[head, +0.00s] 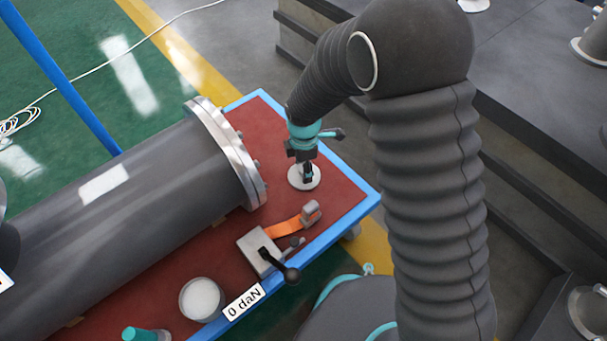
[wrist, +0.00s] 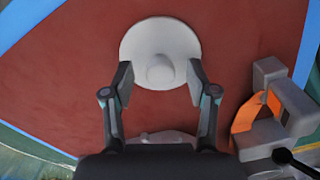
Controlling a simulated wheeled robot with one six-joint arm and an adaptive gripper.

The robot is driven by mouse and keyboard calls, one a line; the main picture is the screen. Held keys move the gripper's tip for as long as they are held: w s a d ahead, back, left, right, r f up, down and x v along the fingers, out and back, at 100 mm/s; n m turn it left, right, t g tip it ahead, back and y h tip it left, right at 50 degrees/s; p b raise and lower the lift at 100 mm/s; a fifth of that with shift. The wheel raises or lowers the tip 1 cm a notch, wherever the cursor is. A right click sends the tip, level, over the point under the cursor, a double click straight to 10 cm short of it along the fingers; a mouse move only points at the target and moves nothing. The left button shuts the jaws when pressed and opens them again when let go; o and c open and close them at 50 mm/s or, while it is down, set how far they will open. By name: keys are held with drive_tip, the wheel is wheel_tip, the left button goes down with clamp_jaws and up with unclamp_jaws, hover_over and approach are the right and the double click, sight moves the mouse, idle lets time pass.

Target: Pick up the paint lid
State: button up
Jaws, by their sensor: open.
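The paint lid is a white disc with a round knob in its middle. It lies flat on the red top of the blue-edged cart, and in the wrist view the paint lid (wrist: 160,32) sits at the top centre. In the head view the lid (head: 304,182) is near the cart's right end, partly hidden by my gripper (head: 307,172). In the wrist view my gripper (wrist: 158,78) is open, with its fingers apart on either side of the lid's knob. I cannot tell whether the fingers touch the lid.
A large grey flanged shell (head: 140,215) lies on the cart left of the lid. A grey device with an orange strap (head: 288,228) sits nearby, also at right in the wrist view (wrist: 243,115). A round pot with white contents (head: 202,299) stands at the front edge.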

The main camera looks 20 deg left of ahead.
drive_tip(key=shift+f, duration=0.6)
clamp_jaws()
drive_tip(key=shift+r, duration=0.1)
